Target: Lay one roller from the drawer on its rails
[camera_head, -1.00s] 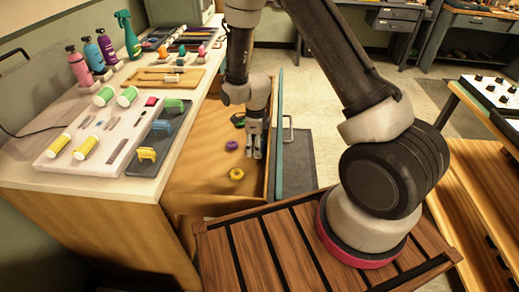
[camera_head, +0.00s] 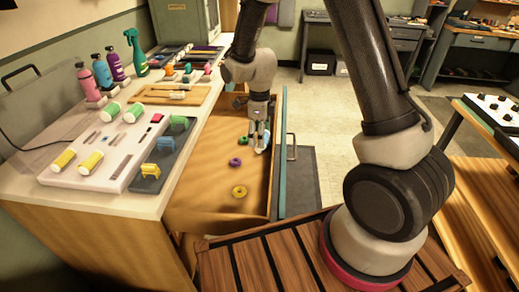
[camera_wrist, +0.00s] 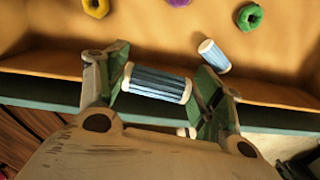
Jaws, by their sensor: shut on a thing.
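My gripper (camera_wrist: 158,90) is shut on a blue-striped roller with white ends (camera_wrist: 155,83). The roller lies crosswise between the green finger pads. In the head view my gripper (camera_head: 260,135) is over the open drawer (camera_head: 195,205), near its right side. A second blue roller (camera_wrist: 212,56) lies in the drawer, beyond the right finger. The white board (camera_head: 118,163) on the counter carries two green rollers (camera_head: 134,112) at the back and two yellow rollers (camera_head: 90,162) at the front left. I cannot make out its rails clearly.
Yellow (camera_head: 239,191), purple (camera_head: 234,162) and green (camera_head: 243,141) rings lie in the drawer. A dark tray with coloured clips (camera_head: 152,184) is right of the board. Bottles (camera_head: 101,72) and a wooden board (camera_head: 172,95) stand behind. A slatted wooden top (camera_head: 225,265) is in front.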

